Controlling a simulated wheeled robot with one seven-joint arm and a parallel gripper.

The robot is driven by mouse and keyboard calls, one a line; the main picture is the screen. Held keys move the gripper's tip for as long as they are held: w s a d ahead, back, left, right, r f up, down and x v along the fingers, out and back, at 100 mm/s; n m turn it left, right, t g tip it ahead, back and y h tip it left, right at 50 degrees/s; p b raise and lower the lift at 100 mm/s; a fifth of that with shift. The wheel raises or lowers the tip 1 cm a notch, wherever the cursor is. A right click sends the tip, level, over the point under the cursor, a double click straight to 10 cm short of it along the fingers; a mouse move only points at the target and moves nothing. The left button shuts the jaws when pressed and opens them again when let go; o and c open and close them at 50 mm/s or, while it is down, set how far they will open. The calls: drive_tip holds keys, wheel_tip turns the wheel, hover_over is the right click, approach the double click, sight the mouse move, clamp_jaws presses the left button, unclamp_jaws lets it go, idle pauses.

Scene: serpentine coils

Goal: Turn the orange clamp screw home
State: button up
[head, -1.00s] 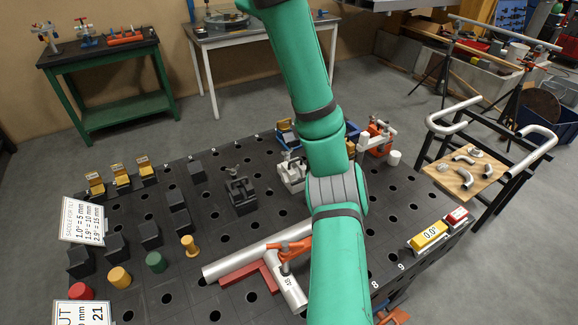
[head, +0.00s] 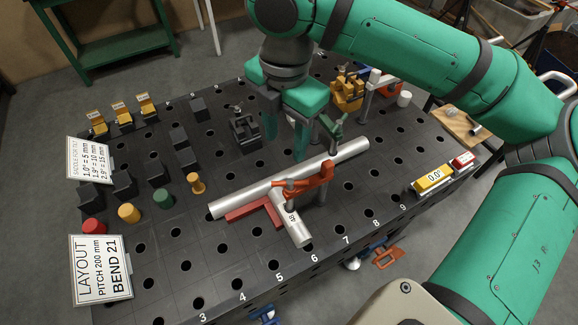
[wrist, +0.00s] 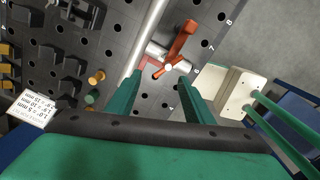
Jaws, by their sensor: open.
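The orange clamp (head: 312,184) stands on the black table over the joint of a long silver tube (head: 240,197) and a short branch tube (head: 299,233). The clamp also shows in the wrist view (wrist: 180,42), beyond my fingertips. Its screw cannot be clearly told from its body. My gripper (head: 286,140) points down behind the long tube, left of and behind the clamp. Its two green fingers are apart with nothing between them; they also show in the wrist view (wrist: 158,92). Neither finger appears to touch the clamp.
A dark green clamp (head: 334,127) stands right beside my gripper at the tube's far side. A red angle piece (head: 250,212) lies against the tubes. A black clamp block (head: 244,131) and a yellow peg (head: 196,183) stand to the left.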

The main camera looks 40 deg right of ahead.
sight(288, 180)
drive_tip(key=shift+g, duration=0.3)
drive_tip(key=f, duration=0.3)
drive_tip(key=s+f, duration=0.1)
drive_tip(key=f, duration=0.7)
drive_tip(key=shift+s+a+f, duration=0.1)
drive_tip(key=shift+s+f, duration=0.1)
clamp_jaws()
drive_tip(key=shift+a, duration=0.3)
drive_tip(key=shift+d, duration=0.15)
drive_tip(key=shift+w, duration=0.1)
